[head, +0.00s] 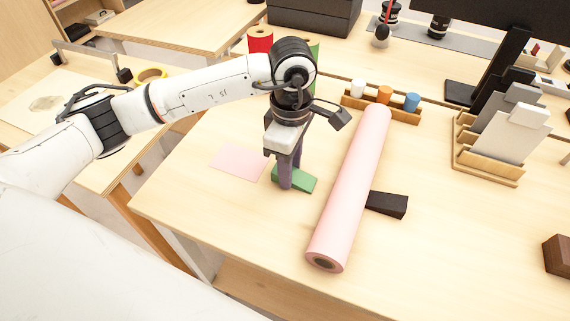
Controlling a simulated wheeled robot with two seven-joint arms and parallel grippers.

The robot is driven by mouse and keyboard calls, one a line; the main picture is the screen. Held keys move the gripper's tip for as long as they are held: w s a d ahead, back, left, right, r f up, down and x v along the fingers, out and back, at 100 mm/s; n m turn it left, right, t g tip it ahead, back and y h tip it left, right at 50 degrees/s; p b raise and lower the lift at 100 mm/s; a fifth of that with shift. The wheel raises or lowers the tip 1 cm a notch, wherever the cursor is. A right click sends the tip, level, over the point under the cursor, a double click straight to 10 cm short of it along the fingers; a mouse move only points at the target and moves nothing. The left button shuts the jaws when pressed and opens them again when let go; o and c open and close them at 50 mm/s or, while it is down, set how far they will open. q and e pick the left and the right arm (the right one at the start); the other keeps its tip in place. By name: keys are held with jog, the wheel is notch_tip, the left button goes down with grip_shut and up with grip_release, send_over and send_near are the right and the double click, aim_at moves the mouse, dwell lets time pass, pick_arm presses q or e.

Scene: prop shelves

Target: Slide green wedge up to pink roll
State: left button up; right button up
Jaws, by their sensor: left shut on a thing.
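The pink roll (349,188) lies lengthwise on the wooden table, its near end showing a dark core. A black wedge (387,204) sits against or very close to its right side. The green wedge (305,181) lies on the table to the left of the roll, with a small gap of bare table between them. My left gripper (287,184) points down from above and is shut on the green wedge; its fingers hide part of the wedge. My right gripper is not in view.
A flat pink sheet (238,162) lies left of the green wedge. A wooden rack (404,115) with white, orange and blue pieces stands beyond the roll's far end. A wooden holder (487,170) with upright cards stands at right. The table's front is clear.

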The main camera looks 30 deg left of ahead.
aim_at(308, 184)
pick_arm(q)
jog(key=shift+d+b, duration=0.3)
jog(key=shift+d, duration=1.85)
jog(key=shift+s, duration=0.15)
jog(key=shift+d+b, duration=0.35)
jog(key=shift+d, duration=0.15)
dwell(0.4)
jog(key=o, duration=1.1)
jog(key=shift+s, duration=0.1)
notch_tip(308, 184, up, 10)
jog(key=shift+r, duration=0.2)
